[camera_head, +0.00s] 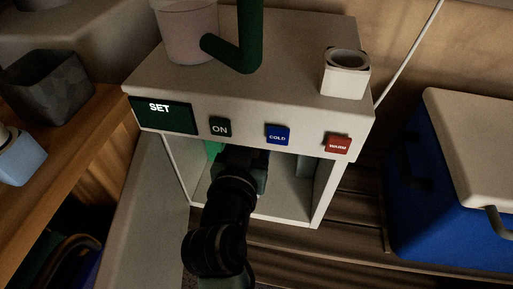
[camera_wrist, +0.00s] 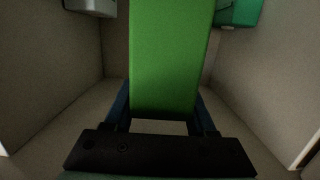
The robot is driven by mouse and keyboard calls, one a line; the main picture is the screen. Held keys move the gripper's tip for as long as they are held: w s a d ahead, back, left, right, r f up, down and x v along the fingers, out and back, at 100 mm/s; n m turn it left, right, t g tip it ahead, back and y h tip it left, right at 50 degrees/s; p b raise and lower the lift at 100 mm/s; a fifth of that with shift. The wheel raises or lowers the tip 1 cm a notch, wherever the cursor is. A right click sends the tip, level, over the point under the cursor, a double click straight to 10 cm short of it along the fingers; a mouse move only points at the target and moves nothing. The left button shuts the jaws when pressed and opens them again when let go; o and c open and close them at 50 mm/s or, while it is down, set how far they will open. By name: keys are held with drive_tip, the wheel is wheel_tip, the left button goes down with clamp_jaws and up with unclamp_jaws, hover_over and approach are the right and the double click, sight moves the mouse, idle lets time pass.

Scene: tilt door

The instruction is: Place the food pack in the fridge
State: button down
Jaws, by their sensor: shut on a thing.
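The fridge (camera_head: 335,105) is a white box with an open front and a row of labelled buttons above the opening. My gripper (camera_head: 243,170) reaches into the opening, its tips hidden under the front panel. In the wrist view, my gripper (camera_wrist: 161,112) is shut on the food pack (camera_wrist: 165,55), a tall bright green block between its two blue-grey fingers. The fridge's pale inner walls (camera_wrist: 55,65) stand on both sides of the pack. A sliver of green shows left of my gripper in the head view; I cannot tell whether it is the pack.
A grey-white object (camera_wrist: 90,6) and a teal-green object (camera_wrist: 238,12) are farther inside. The panel has a SET display (camera_head: 165,114), ON, COLD and WARM buttons. A cup (camera_head: 345,74) stands on top. A blue cooler (camera_head: 450,200) is at right, a wooden shelf (camera_head: 95,135) at left.

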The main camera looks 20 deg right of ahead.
drive_tip(key=shift+x, duration=1.15)
drive_tip(key=f+b, duration=0.2)
drive_tip(key=f, duration=0.1)
drive_tip(key=f+b, duration=0.3)
drive_tip(key=shift+w+d+f, duration=0.1)
drive_tip(key=shift+w, duration=0.1)
drive_tip(key=shift+w+f+b, duration=0.15)
drive_tip(key=shift+f+b, duration=0.1)
drive_tip(key=shift+b, duration=0.1)
drive_tip(key=shift+d+r, duration=0.1)
